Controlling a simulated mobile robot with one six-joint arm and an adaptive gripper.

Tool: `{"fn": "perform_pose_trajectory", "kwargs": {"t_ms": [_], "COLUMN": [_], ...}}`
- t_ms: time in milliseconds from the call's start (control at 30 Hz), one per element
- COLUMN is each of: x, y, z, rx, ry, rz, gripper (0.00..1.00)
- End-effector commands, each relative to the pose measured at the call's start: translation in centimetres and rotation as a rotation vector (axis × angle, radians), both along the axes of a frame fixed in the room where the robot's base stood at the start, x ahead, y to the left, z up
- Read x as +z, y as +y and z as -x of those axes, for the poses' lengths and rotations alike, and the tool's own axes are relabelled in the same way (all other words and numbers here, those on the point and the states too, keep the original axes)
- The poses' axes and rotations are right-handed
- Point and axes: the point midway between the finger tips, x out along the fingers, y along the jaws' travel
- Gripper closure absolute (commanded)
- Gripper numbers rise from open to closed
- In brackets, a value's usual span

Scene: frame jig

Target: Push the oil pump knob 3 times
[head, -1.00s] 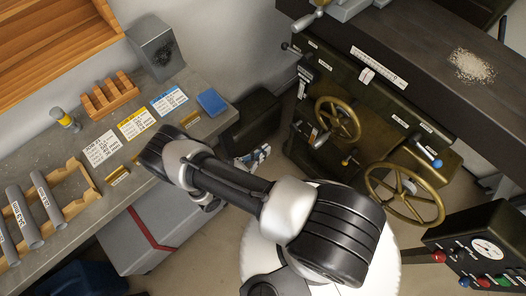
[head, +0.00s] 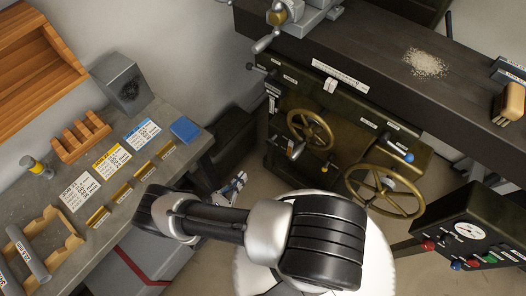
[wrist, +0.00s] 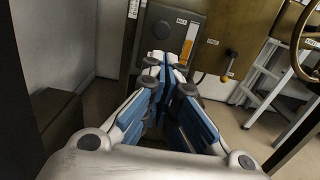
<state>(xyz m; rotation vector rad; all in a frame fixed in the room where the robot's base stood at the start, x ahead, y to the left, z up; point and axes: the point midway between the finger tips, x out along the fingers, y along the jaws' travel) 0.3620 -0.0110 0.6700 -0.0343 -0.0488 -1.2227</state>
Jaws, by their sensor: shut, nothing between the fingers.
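My gripper (wrist: 164,62) is shut and empty, its blue-and-white fingers together in the wrist view. In the head view my gripper (head: 241,178) shows low, left of the dark machine (head: 345,125). In the wrist view a small dark round knob (wrist: 160,30) sits on a grey panel just above the fingertips. I cannot read its label, so I cannot be sure it is the oil pump knob. The fingertips appear close below it; contact cannot be told. A yellow-tipped lever (wrist: 231,54) is to the right.
Brass handwheels (head: 310,130) (head: 384,190) and a blue-knobbed lever (head: 408,157) project from the machine. A grey workbench (head: 112,205) with cards and racks stands left. A control box (head: 470,225) is at right. A white stepped frame (wrist: 265,75) stands right in the wrist view.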

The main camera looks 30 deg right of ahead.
Motion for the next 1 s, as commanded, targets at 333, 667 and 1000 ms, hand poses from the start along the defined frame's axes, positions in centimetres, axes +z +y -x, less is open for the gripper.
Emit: {"fn": "perform_pose_trajectory", "kwargs": {"t_ms": [333,667,1000], "x": [0.1,0.4,0.7], "y": [-1.9,-8.5,-12.8], "z": [-0.6,-2.9,-4.6], "rx": [-0.005,-0.008,-0.003], "ry": [0.001,0.0,-0.001], "rz": [0.0,0.0,-0.001], "gripper": [1.0,1.0,1.0]}}
